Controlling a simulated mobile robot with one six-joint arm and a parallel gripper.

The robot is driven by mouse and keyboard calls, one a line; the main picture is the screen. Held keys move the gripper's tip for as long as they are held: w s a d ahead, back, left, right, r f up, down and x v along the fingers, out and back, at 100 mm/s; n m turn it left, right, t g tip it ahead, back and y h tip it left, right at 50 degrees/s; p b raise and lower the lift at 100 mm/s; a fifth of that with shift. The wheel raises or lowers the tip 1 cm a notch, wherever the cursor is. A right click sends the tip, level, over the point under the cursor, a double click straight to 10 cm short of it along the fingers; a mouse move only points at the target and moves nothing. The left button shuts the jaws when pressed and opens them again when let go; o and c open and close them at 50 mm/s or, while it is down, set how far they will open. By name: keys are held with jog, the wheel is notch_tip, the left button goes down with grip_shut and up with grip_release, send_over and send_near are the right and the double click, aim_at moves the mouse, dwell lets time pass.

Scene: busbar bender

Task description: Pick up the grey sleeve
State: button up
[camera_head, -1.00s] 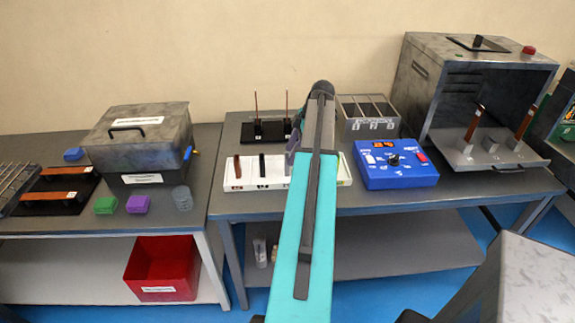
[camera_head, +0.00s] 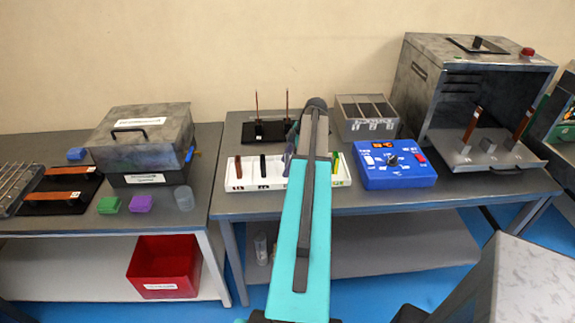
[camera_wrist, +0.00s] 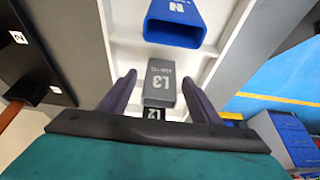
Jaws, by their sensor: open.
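The grey sleeve (camera_wrist: 160,88), marked L3, stands in the white tray (camera_head: 264,185) on the middle table. In the wrist view it lies between the two dark fingers of my gripper (camera_wrist: 158,78), with a gap showing on each side. My gripper is open and holds nothing. A black piece marked L2 (camera_wrist: 153,115) shows just below the grey sleeve, partly hidden by my gripper. In the head view my arm hides the grey sleeve and most of my gripper.
A blue sleeve marked N (camera_wrist: 178,24) stands beside the grey one. A brown sleeve (camera_head: 238,167) and a black one (camera_head: 263,165) stand at the tray's left, a yellow-green one (camera_head: 336,163) at its right. Behind are a black stand (camera_head: 262,132) with upright bars and a grey bin (camera_head: 366,126).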

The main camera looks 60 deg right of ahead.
dwell(0.3)
jog(key=c, duration=1.1)
jog(key=shift+r, duration=0.1)
notch_tip(320, 180, up, 10)
jog(key=b, duration=0.3)
dwell(0.5)
